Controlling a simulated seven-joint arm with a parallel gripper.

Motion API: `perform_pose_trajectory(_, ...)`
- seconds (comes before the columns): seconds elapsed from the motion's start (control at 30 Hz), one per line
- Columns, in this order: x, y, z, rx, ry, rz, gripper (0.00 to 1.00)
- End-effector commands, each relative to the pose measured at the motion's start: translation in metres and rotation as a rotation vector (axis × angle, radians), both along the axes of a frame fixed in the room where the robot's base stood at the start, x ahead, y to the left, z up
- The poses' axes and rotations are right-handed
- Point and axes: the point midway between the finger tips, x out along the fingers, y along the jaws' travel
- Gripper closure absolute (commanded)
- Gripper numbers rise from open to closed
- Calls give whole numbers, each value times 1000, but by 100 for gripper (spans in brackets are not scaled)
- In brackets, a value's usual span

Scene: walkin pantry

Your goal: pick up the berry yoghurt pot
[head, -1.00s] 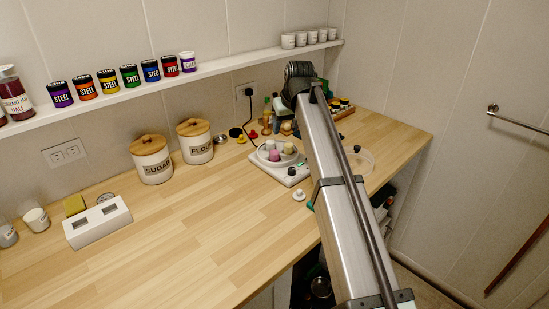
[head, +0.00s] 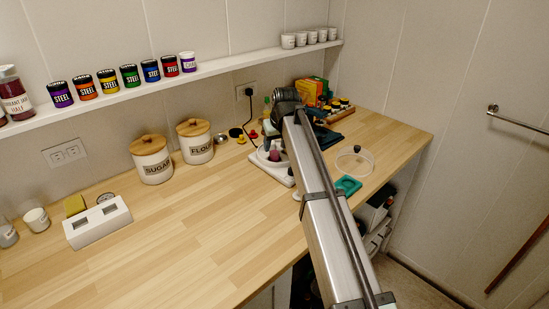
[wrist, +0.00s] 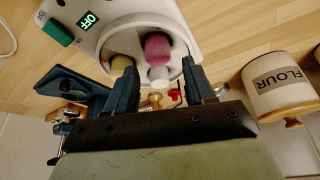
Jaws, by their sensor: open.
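The pink pot (wrist: 157,47), which looks like the berry one, stands in a round white dish (wrist: 182,68) on a white scale (wrist: 92,15) marked OFF. A cream pot (wrist: 121,66) and a white pot (wrist: 158,75) stand close by in the dish. My gripper (wrist: 159,66) is open, with its two dark blue fingers apart at the near rim. The pink pot shows beyond the fingertips, in the gap between them and nearer the right finger. In the head view, the pink pot (head: 274,155) is partly visible, and my arm hides most of the scale and the jaws.
The flour canister (wrist: 287,82) stands right of my gripper in the wrist view. A dark teal object (wrist: 75,92) lies close to the left finger. In the head view, a clear round container (head: 354,163) and a green piece (head: 348,186) lie right of my arm. The front left counter is clear.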

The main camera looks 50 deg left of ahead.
Motion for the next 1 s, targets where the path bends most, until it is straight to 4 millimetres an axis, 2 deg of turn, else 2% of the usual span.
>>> perform_pose_trajectory(0.4, 11, 18, -41, 0, 0, 0, 46)
perform_pose_trajectory(0.67, 11, 19, -43, 1, 0, 0, 46)
perform_pose_trajectory(1.0, 11, 19, -43, 1, 0, 0, 79)
